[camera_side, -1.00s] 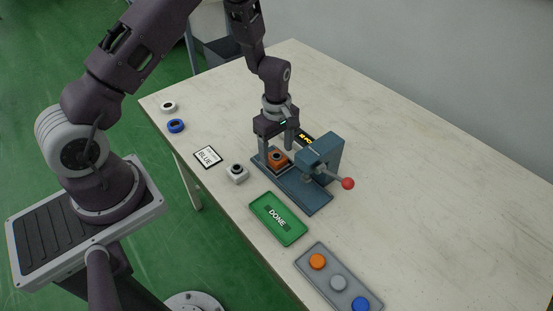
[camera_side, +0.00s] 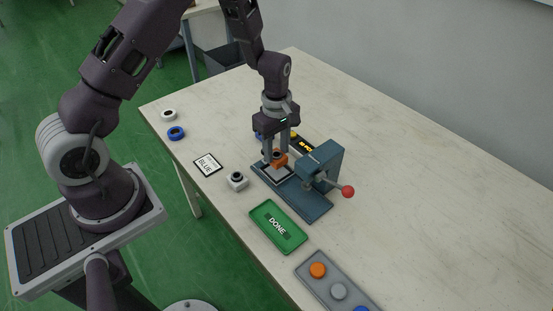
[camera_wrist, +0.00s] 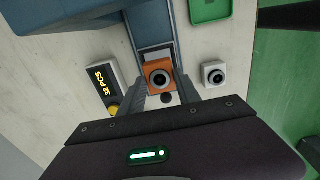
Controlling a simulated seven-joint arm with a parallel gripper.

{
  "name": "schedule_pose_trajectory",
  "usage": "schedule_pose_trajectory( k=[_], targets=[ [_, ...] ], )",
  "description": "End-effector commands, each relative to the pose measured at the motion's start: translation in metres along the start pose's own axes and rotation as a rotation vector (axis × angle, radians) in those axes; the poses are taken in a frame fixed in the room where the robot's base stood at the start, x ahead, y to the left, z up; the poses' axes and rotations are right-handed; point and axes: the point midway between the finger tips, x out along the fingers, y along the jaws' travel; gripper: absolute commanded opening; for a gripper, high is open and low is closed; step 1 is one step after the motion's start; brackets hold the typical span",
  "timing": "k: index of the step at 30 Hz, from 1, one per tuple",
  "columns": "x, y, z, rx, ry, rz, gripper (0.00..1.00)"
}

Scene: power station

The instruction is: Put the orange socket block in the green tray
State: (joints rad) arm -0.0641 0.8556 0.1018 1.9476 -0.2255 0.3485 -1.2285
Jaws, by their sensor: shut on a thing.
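The orange socket block (camera_side: 279,160) is between the fingers of my gripper (camera_side: 279,155), raised a little above the press base. In the wrist view the orange socket block (camera_wrist: 158,76) shows a dark round socket on top, with my gripper's fingers (camera_wrist: 160,88) shut on its two sides. The green tray (camera_side: 278,227), marked DONE, lies flat on the table in front of the press, with nothing in it. A corner of the green tray (camera_wrist: 208,10) shows at the top of the wrist view.
The blue-grey press (camera_side: 322,160) with a red-knobbed lever (camera_side: 347,191) stands right of my gripper. A white socket block (camera_side: 237,181) and a BLUE card (camera_side: 208,164) lie to the left. A grey panel with coloured buttons (camera_side: 338,291) lies beyond the tray. A counter box (camera_wrist: 104,84) sits beside the press.

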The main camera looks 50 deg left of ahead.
Motion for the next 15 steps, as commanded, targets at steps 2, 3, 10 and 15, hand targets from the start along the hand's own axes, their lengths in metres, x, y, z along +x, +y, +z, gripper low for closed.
schedule_pose_trajectory(
  k=[2,3,10,15],
  targets=[
    [-0.023,0.001,0.000,0.002,0.001,0.006,0.00],
    [-0.032,0.001,0.000,0.003,0.001,0.005,0.00],
    [-0.073,0.001,0.001,0.002,0.000,0.003,0.00],
    [-0.108,0.001,0.001,0.001,0.000,0.005,0.00]
  ],
)
